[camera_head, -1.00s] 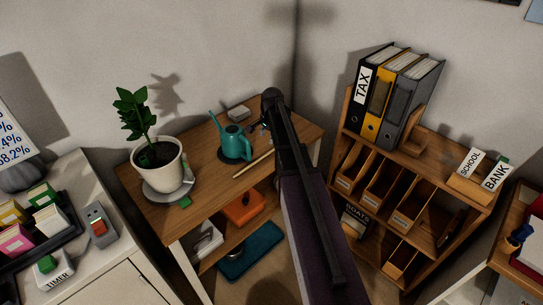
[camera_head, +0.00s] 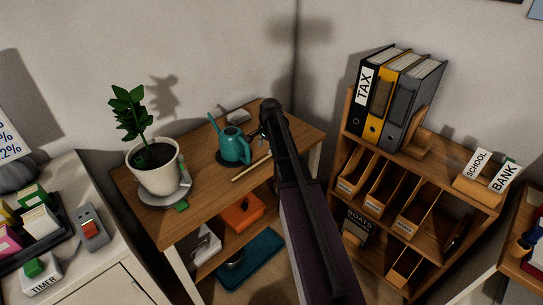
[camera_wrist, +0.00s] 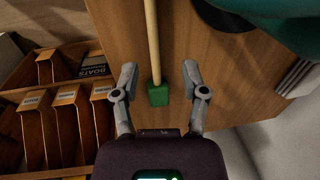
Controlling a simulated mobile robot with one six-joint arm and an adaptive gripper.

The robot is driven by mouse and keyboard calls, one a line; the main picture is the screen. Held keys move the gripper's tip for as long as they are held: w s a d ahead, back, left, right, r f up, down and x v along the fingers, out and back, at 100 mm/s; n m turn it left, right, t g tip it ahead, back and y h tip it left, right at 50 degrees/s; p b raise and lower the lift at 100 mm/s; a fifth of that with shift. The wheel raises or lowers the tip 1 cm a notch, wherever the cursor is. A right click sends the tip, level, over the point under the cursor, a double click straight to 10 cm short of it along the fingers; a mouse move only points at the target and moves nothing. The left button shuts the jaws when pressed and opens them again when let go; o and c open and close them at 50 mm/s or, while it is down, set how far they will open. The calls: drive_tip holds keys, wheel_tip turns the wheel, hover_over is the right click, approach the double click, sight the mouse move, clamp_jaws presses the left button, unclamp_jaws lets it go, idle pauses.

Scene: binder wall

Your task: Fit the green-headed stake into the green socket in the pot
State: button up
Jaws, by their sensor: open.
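The stake is a pale thin rod (camera_head: 250,169) lying on the wooden table beside the watering can; my arm hides its head end there. In the wrist view the rod (camera_wrist: 152,35) ends in a green block head (camera_wrist: 158,95). My gripper (camera_wrist: 159,70) is open, with one finger on each side of the stake near its head; I cannot tell how far above it is. The white pot (camera_head: 157,178) with a leafy plant stands on a grey saucer at the table's left. I cannot make out the green socket in its soil.
A teal watering can (camera_head: 234,146) stands on a dark coaster just behind the stake. A shelf unit with binders (camera_head: 392,105) stands at the right. Bare tabletop lies between pot and stake.

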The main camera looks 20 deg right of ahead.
sight(266, 158)
drive_tip(key=shift+f, duration=0.15)
wheel_tip(266, 158, down, 3)
drive_tip(key=b, duration=0.3)
drive_tip(key=shift+d, duration=0.15)
drive_tip(key=shift+w+f+b, duration=0.15)
drive_tip(key=shift+f+b, duration=0.85)
drive_tip(key=shift+b, duration=0.15)
clamp_jaws()
